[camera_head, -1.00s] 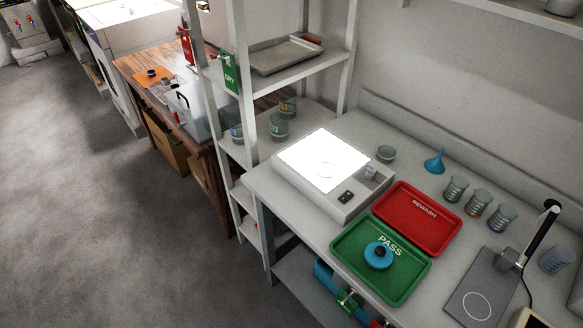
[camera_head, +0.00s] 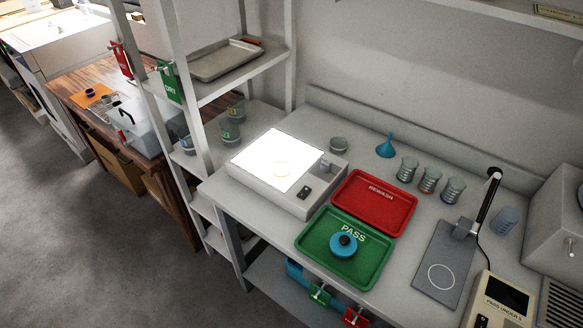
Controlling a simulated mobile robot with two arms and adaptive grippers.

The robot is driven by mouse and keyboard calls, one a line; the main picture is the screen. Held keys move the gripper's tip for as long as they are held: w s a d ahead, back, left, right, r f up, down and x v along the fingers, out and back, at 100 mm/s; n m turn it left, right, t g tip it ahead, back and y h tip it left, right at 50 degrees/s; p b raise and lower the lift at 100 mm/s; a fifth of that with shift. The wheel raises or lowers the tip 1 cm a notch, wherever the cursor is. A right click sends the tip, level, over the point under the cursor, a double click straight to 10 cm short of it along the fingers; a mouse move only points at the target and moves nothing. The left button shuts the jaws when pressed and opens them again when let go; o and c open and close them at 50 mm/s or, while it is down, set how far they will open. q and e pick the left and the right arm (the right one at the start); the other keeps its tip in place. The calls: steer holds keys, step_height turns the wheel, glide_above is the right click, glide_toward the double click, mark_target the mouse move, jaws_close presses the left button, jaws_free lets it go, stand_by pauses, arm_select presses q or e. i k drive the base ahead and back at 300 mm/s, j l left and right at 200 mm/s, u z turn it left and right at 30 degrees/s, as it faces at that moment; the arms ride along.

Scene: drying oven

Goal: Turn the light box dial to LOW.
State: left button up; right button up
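The light box (camera_head: 265,203) stands on the left part of the grey bench. Its square top panel (camera_head: 277,160) glows bright white, with a faint ring near its middle. On its right side sits a small raised grey knob (camera_head: 325,167), which looks like the dial. A small black switch (camera_head: 304,192) is on its front right part. The dial's markings are too small to read, so its setting cannot be told. Neither of my grippers shows in the head view.
A green PASS tray (camera_head: 313,262) holding a blue round item (camera_head: 343,244) and a red REWASH tray (camera_head: 400,222) lie right of the light box. Several glass beakers and a blue funnel (camera_head: 386,146) stand behind. A shelf rack (camera_head: 180,60) rises at the left. Grey floor (camera_head: 60,230) is open.

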mark_target(326, 168)
steer(key=i+j+z, duration=0.1)
steer(key=j, duration=0.6)
steer(key=i+j+z, duration=0.1)
steer(key=j, duration=0.65)
